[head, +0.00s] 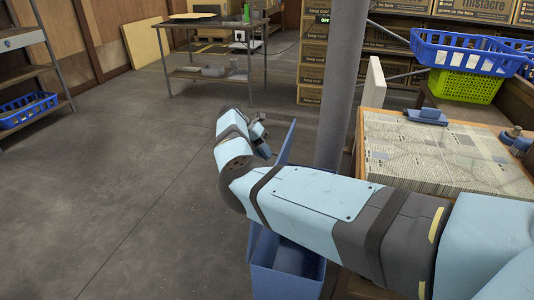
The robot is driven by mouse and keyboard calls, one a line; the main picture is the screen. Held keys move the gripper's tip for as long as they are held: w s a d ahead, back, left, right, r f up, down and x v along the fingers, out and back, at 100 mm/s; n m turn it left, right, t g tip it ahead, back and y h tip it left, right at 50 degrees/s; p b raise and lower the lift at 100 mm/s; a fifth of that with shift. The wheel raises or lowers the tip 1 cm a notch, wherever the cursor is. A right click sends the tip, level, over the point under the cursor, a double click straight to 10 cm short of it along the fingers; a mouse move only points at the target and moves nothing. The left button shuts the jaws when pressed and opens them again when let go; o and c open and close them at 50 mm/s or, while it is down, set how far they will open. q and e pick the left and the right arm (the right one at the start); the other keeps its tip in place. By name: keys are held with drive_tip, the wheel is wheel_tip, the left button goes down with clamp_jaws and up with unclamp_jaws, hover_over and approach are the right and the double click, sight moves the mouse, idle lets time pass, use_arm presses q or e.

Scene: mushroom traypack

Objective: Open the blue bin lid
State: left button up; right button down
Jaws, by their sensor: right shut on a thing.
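The blue bin (285,272) stands on the floor at the lower middle, mostly covered by my right arm. Its blue lid (288,141) shows as a raised, steeply tilted panel just above my forearm. The lower part of the lid and its hinge are hidden. My right gripper (262,136) is at the lid's left side, shut on the lid; its fingertips are small and partly hidden by my wrist. My left gripper is not in view.
A grey post (343,90) stands close behind the lid. A table with a patterned top (440,150) is at the right, with blue (466,52) and green (465,86) baskets beyond. A metal table (215,50) stands at the back. The floor at left is clear.

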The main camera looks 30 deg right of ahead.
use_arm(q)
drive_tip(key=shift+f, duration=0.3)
use_arm(e)
drive_tip(key=shift+s+a+f, duration=0.1)
drive_tip(key=shift+s+f, duration=0.05)
drive_tip(key=shift+f, duration=0.35)
drive_tip(key=shift+s+f, duration=0.15)
drive_tip(key=shift+f, duration=0.35)
drive_tip(key=c, duration=1.7)
unclamp_jaws()
drive_tip(key=o, duration=0.5)
drive_tip(key=shift+f, duration=0.25)
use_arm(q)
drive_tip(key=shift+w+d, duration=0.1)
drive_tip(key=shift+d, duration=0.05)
use_arm(e)
drive_tip(key=shift+r, duration=0.1)
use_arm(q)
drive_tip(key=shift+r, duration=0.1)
use_arm(e)
drive_tip(key=shift+r, duration=0.1)
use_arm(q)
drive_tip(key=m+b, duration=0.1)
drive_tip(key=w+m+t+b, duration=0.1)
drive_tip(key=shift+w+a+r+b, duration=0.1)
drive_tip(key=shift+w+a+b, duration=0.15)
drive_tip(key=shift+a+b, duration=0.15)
use_arm(e)
drive_tip(key=v, duration=1.4)
drive_tip(key=shift+d+r, duration=0.35)
